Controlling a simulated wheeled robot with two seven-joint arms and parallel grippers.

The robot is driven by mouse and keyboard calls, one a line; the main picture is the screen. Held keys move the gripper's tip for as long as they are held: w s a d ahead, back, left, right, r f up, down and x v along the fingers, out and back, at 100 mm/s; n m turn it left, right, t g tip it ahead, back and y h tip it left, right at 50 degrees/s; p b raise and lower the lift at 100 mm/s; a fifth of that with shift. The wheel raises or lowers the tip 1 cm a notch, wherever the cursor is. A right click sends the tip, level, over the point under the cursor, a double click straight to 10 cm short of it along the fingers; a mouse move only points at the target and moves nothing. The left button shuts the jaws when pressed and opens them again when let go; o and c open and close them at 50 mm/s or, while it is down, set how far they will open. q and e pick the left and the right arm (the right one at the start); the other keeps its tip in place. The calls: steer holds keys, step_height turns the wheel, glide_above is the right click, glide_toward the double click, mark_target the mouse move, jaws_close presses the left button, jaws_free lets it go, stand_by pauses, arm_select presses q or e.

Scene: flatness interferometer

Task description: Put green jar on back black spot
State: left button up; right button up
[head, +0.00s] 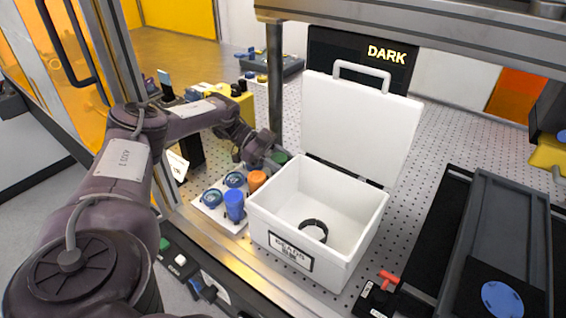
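A green jar (280,157) shows only in part behind the back left corner of the open white box. My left gripper (266,157) is right at it, on its left side. The fingers are small and dark here, so I cannot tell whether they are open, shut or touching the jar. I cannot make out a bare back black spot. My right gripper is not in view.
The white box (330,257) has its lid (360,125) raised and a black ring (314,231) inside. A metal post (275,80) stands behind the gripper. A dark rail unit (500,230) fills the right. Perforated table (445,140) is clear behind the box.

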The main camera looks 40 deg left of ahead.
arm_select(q)
steer(key=o, duration=0.7)
steer(key=shift+s+f, duration=0.15)
steer(key=shift+f, duration=0.2)
steer(key=shift+o, duration=1.4)
steer(key=shift+a+r, duration=0.15)
steer(key=shift+r, duration=0.05)
steer(key=shift+a+r+p, duration=0.15)
steer(key=shift+a+p, duration=0.15)
steer(key=p+v, duration=0.1)
steer(key=v, duration=0.4)
steer(key=shift+a, duration=0.2)
steer(key=shift+s+a+r, duration=0.2)
steer(key=shift+a+r, duration=0.05)
steer(key=shift+a, duration=0.25)
